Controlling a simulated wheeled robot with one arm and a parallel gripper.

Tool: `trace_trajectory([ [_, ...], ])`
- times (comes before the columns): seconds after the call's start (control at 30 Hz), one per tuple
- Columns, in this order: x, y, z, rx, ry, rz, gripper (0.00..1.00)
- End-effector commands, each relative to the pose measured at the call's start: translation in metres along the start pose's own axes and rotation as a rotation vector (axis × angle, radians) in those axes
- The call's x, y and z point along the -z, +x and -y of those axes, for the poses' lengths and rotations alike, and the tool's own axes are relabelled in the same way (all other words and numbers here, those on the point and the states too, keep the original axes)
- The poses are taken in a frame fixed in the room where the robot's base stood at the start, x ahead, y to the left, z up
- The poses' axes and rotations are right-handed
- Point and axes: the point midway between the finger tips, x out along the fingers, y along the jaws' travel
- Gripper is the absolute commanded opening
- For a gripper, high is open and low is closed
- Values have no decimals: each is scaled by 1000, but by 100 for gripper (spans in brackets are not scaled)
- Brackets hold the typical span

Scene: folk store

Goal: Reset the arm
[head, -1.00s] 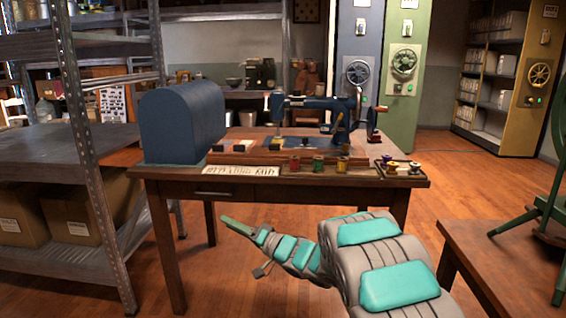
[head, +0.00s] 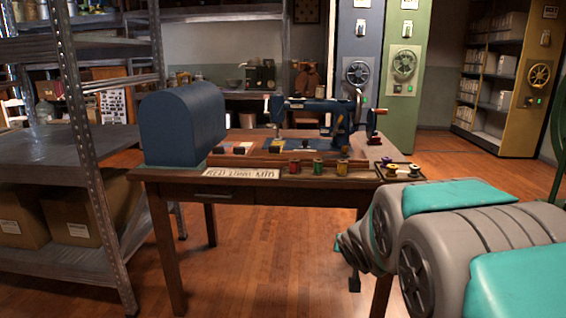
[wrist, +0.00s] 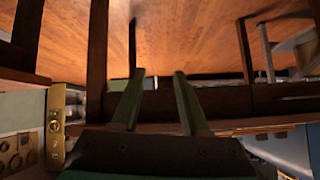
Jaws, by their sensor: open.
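My gripper (wrist: 158,100) shows in the wrist view with its two green fingers apart and nothing between them. The wrist view looks tilted or upside down, with wooden floor at the top and dark table wood beyond the fingers. In the head view my grey and teal arm fills the lower right, in front of the table's right front leg. My gripper's fingers cannot be made out there. The wooden table (head: 300,189) holds a blue sewing machine (head: 315,104) and a blue domed cover (head: 183,124).
Thread spools (head: 318,168) and a small tray (head: 411,178) of spools sit along the table's front edge. A metal shelf (head: 85,150) with cardboard boxes (head: 75,218) stands at left. A green cabinet (head: 404,125) stands behind. Floor in front of the table is clear.

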Motion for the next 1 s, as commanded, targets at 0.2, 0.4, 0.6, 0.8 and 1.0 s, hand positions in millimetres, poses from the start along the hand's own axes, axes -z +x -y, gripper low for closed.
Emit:
trace_trajectory([
  [0.2,-86,-87,-60,-176,-52,295,45],
  [0.4,-184,-181,-78,-198,-113,628,45],
  [0.6,-261,-264,-73,-120,-175,900,45],
  [0.8,-293,-304,-66,-61,-209,1024,45],
  [1.0,-296,-308,-66,-54,-214,1037,45],
])
